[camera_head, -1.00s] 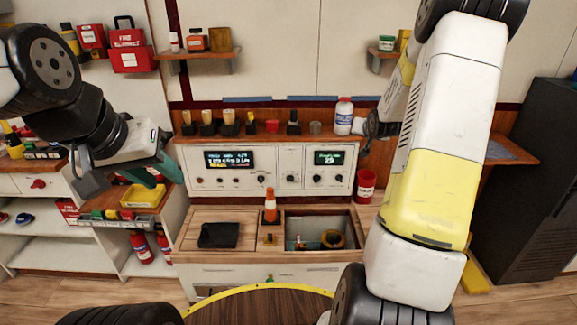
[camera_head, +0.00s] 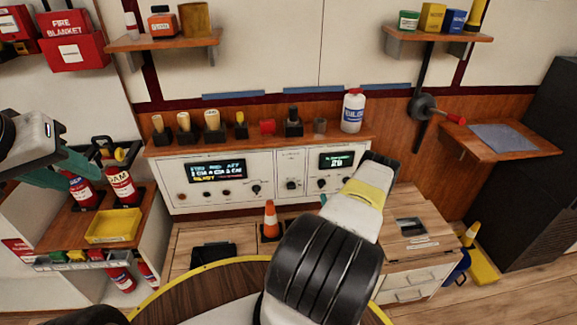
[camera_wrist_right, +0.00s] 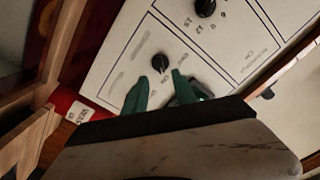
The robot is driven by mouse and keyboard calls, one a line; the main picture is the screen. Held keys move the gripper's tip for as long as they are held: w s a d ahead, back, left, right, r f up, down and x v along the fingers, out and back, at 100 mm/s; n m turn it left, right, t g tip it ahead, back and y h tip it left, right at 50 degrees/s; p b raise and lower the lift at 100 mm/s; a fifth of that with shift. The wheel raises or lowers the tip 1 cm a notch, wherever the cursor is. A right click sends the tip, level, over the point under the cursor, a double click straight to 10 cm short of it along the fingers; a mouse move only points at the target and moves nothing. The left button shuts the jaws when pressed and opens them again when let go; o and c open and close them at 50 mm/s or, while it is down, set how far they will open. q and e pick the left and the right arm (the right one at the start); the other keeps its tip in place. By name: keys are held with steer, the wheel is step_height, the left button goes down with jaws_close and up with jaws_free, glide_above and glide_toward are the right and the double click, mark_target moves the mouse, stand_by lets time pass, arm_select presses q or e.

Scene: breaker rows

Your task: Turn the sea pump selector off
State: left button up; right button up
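The white control panel (camera_head: 228,177) stands at the back with several black knobs along its lower part. I see a left knob (camera_head: 256,190), a middle knob (camera_head: 291,184) and a right knob (camera_head: 322,184). Their labels are too small to read, so I cannot tell which is the sea pump selector. In the right wrist view, my right gripper (camera_wrist_right: 160,84) has two green fingers apart, with a black knob (camera_wrist_right: 160,63) just beyond their tips; contact is unclear. Another knob (camera_wrist_right: 205,8) is farther up. My left gripper (camera_head: 55,165) is at the left edge, partly cut off.
A white bottle (camera_head: 352,111) and several small items sit on the ledge above. Fire extinguishers (camera_head: 120,185) and a yellow tray (camera_head: 113,226) are at the left. A red container (camera_wrist_right: 75,105) is beside the panel.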

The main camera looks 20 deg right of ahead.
mark_target(322, 184)
steer(key=x, duration=0.7)
steer(key=shift+w+f, duration=0.1)
steer(key=shift+w, duration=0.25)
jaws_close()
